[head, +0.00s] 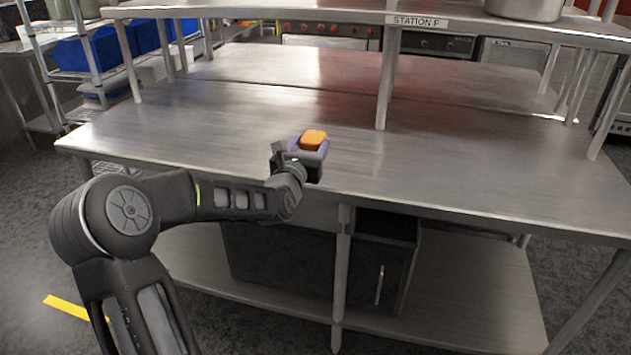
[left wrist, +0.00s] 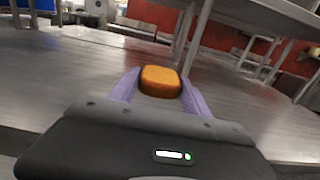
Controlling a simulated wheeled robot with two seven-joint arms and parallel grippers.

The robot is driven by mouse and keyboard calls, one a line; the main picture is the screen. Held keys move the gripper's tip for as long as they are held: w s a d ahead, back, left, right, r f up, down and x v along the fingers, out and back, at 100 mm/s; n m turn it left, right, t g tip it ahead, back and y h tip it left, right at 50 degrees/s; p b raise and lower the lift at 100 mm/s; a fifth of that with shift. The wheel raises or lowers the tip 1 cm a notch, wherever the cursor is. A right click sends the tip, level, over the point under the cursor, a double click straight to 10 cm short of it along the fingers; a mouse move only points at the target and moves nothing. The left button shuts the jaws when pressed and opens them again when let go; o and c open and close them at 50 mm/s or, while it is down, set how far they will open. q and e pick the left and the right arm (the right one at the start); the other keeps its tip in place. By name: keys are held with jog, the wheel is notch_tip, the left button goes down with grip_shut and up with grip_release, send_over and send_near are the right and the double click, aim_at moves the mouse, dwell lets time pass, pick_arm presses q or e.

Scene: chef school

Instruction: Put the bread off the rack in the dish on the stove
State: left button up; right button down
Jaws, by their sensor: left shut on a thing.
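My left gripper (head: 312,148) is shut on a small orange-brown piece of bread (head: 313,139). It holds the bread at the front edge of a steel table, over or just above its top; the exact height is hard to tell. In the left wrist view the bread (left wrist: 160,81) sits between the two purple fingers (left wrist: 160,90). My right gripper is not in view. I cannot make out the rack the bread came from, the dish, or a stove top clearly.
The steel table (head: 220,125) has a wide bare top. An upper shelf labelled "STATION F" (head: 416,22) stands on posts over its back, with a pot (head: 525,8) on it. A wire shelf with blue bins (head: 95,48) stands at the back left. Red-knobbed equipment (head: 330,30) is behind.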

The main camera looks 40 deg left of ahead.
pick_arm(q)
jog(key=shift+a+r, duration=0.15)
jog(key=shift+a, duration=0.3)
jog(key=shift+r, duration=0.15)
jog(key=shift+f, duration=3.2)
jog(key=shift+f, duration=1.85)
jog(key=shift+f, duration=0.2)
jog(key=o, duration=1.3)
